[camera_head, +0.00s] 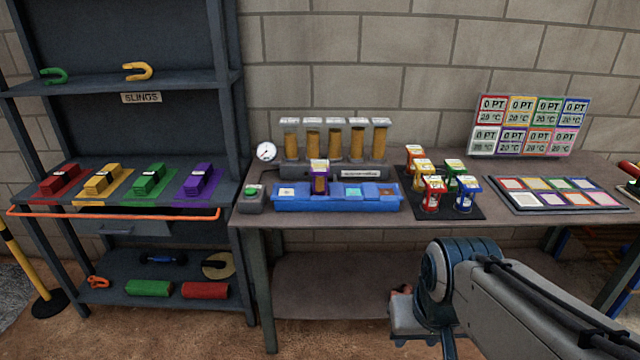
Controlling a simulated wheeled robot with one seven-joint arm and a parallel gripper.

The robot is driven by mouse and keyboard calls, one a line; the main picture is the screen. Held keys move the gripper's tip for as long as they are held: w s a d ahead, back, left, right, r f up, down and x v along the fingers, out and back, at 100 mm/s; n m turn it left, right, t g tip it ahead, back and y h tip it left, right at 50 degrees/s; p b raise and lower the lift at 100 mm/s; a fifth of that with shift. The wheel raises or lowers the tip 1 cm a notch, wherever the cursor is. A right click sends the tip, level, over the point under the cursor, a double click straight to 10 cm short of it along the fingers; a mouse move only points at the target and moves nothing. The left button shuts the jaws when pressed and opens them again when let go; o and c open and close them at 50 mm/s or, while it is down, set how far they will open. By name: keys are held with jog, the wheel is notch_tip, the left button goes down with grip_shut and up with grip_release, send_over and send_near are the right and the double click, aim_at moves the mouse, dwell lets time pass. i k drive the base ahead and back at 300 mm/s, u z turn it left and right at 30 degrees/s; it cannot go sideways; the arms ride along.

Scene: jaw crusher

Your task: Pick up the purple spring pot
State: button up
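The purple spring pot (320,178) appears to be the small upright pot with purple sides, a brownish middle and a pale top. It stands in a compartment of the blue tray (335,204) on the workbench, left of the tray's middle. My arm comes in from the lower right, in front of the bench and below its top. Its blue and grey wrist end is well to the right of the pot and apart from it. My fingers cannot be made out, so whether they are open or hold anything does not show.
Behind the tray stands a rack of several brown-filled tubes (335,138). A green-button box (252,199) is left of it. Several coloured pots stand on a black mat (418,209) to the right. A colour-square panel (612,200) lies further right. A shelf unit (228,190) stands left.

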aim_at(319, 172)
jog(key=k, duration=0.85)
jog(key=u, duration=0.85)
jog(key=i, duration=1)
jog(key=u, duration=0.35)
jog(key=i, duration=0.95)
jog(key=z, duration=1.1)
jog(key=i, duration=0.7)
jog(key=z, duration=0.7)
